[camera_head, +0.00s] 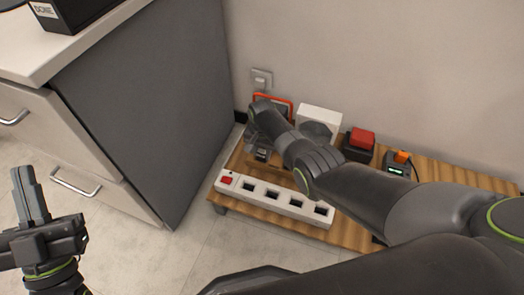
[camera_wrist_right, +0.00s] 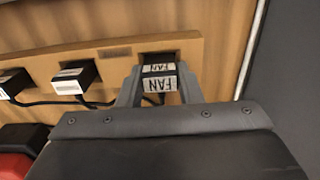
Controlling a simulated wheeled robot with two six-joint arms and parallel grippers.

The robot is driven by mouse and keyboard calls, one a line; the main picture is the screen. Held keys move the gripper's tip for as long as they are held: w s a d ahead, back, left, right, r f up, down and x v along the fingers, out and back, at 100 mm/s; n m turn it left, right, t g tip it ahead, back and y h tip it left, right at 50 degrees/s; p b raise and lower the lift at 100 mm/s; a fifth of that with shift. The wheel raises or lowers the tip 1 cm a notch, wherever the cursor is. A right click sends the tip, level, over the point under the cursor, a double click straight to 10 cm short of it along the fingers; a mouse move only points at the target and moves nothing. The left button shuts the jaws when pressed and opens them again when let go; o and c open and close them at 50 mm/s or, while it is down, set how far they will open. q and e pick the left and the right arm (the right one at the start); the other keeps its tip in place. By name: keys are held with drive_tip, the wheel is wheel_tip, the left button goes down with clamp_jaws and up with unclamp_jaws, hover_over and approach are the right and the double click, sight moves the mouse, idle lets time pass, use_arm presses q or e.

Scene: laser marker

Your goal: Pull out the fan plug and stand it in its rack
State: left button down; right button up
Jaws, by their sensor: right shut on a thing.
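The fan plug (camera_wrist_right: 158,78), a dark plug with white FAN labels, is between the two fingers of my right gripper (camera_wrist_right: 158,92) in the right wrist view. A dark patch shows right behind the plug at a light wooden rack (camera_wrist_right: 115,68); I cannot tell whether the plug sits in a slot or just in front of it. In the head view my right gripper (camera_head: 262,152) is low over the wooden platform, and its arm hides much of the rack. The white power strip (camera_head: 275,196) shows several dark sockets. My left gripper (camera_head: 24,180) is raised at the left, away from everything.
Two other labelled black plugs (camera_wrist_right: 76,78) with cables stand in a row beside the fan plug. A white fan unit (camera_head: 320,118), a box with a red top (camera_head: 360,142) and a small display device (camera_head: 398,167) stand behind my right arm. A grey cabinet (camera_head: 150,110) borders the left.

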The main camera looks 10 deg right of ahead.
drive_tip(key=shift+f, duration=0.3)
drive_tip(key=o, duration=1.1)
wheel_tip(320, 180, up, 17)
drive_tip(key=p, duration=1.1)
wheel_tip(320, 180, up, 7)
drive_tip(key=p, duration=0.7)
hover_over(262, 151)
drive_tip(key=shift+f, duration=0.25)
